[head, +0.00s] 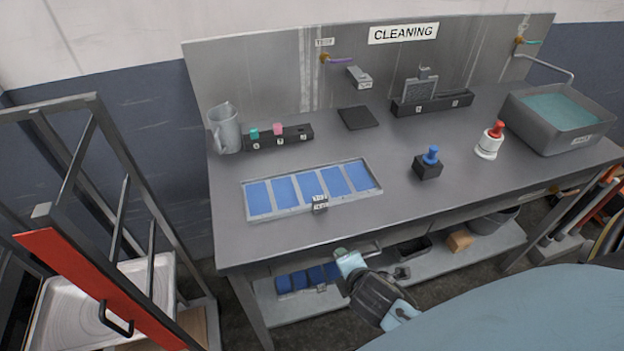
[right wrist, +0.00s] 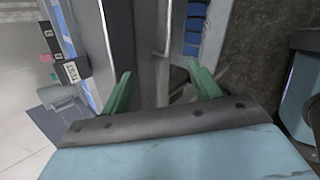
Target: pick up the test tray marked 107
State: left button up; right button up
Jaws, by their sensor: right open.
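No marking 107 can be read. A shallow grey tray (head: 376,184) with several blue panels lies on the bench at front left; the small label on its front edge is too small to read. More blue panels (head: 305,278) show on the lower shelf, and in the right wrist view (right wrist: 196,22). A pale metal tray (head: 52,318) sits in the rack at left; no label is readable on it. My right gripper (head: 343,254) is below the bench's front edge, apart from the bench-top tray. In the right wrist view its green fingers (right wrist: 162,90) are spread and empty. My left gripper is out of view.
The bench (head: 290,232) carries a grey jug (head: 226,130), a black block with coloured pegs, a blue-knobbed block (head: 428,166), a red-topped white bottle (head: 489,142) and a water basin (head: 530,124). A black-framed rack with a red bar (head: 85,285) stands left. The bench's front middle is clear.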

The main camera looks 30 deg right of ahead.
jog(key=w+r+n+t+p, duration=0.1)
jog(key=w+r+n+t, duration=0.25)
jog(key=r+n, duration=0.35)
jog(key=n+t+p, duration=0.1)
jog(key=n+t, duration=0.1)
jog(key=n, duration=0.6)
send_near(321, 201)
jog(key=shift+n, duration=0.3)
jog(key=x, duration=0.7)
jog(key=shift+w+d+f, duration=0.1)
jog(key=shift+w, duration=0.25)
jog(key=shift+g, duration=0.25)
jog(key=shift+b+x, duration=0.6)
jog(key=shift+x, duration=2.3)
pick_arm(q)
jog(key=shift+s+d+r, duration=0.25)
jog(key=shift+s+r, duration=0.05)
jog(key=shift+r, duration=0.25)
pick_arm(e)
jog(key=shift+s+f, duration=0.1)
jog(key=shift+s, duration=0.05)
jog(key=c, duration=1.3)
